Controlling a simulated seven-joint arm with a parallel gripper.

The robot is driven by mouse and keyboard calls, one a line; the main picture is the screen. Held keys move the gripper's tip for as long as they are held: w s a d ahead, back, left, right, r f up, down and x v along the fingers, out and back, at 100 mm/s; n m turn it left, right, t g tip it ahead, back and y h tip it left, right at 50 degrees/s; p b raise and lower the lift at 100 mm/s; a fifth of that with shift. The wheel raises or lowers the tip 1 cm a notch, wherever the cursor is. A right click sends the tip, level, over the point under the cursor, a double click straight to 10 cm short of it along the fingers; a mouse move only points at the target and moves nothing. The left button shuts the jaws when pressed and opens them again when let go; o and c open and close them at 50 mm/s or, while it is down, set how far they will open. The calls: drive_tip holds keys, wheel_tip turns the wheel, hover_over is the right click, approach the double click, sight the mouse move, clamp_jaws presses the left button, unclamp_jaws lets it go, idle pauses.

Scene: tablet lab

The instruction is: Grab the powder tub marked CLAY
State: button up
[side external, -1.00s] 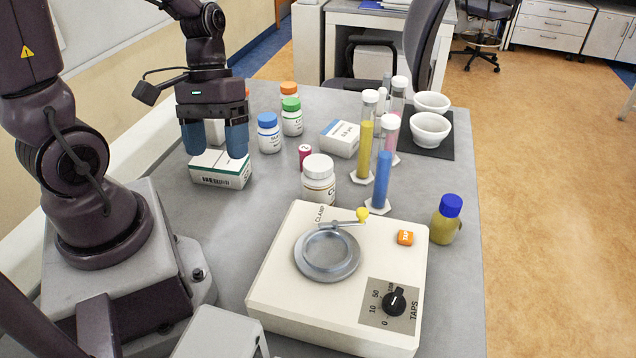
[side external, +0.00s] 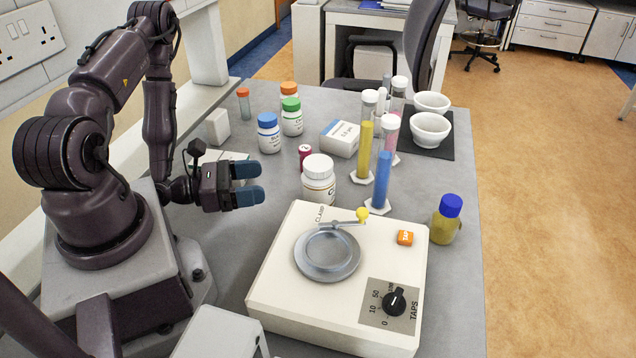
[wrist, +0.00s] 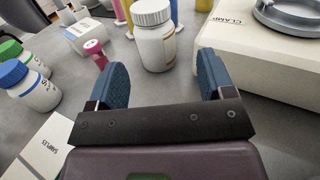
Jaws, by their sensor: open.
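Several white powder tubs stand upright on the grey bench. A white-lidded tub (side external: 318,183) is nearest the clamp machine; its label appears to start with C, but the rest is unreadable. A green-lidded tub (side external: 292,118) and a blue-lidded tub (side external: 269,135) stand further back; I cannot read their full labels. An orange-lidded container (side external: 289,90) is behind the green one. My gripper (side external: 256,183) is open and empty, level and low, left of the white-lidded tub. In the wrist view, the white-lidded tub (wrist: 154,42) is ahead between the fingers, apart from them.
The clamp machine (side external: 280,300) is close at front right. A white carton (side external: 340,138) lies behind.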

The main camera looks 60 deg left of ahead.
sight(317, 162)
drive_tip(key=shift+w+a+r+y, duration=0.1)
drive_tip(key=shift+w+a+y, duration=0.15)
drive_tip(key=shift+a+y, duration=0.2)
drive_tip(key=x, duration=0.8)
drive_tip(key=r+x, duration=0.1)
drive_tip(key=x, duration=0.3)
drive_tip(key=shift+w+d+r, duration=0.1)
drive_tip(key=shift+w+d, duration=0.2)
drive_tip(key=shift+w, duration=0.1)
drive_tip(key=c, duration=0.7)
drive_tip(key=shift+c, duration=0.9)
drive_tip(key=shift+r, duration=0.15)
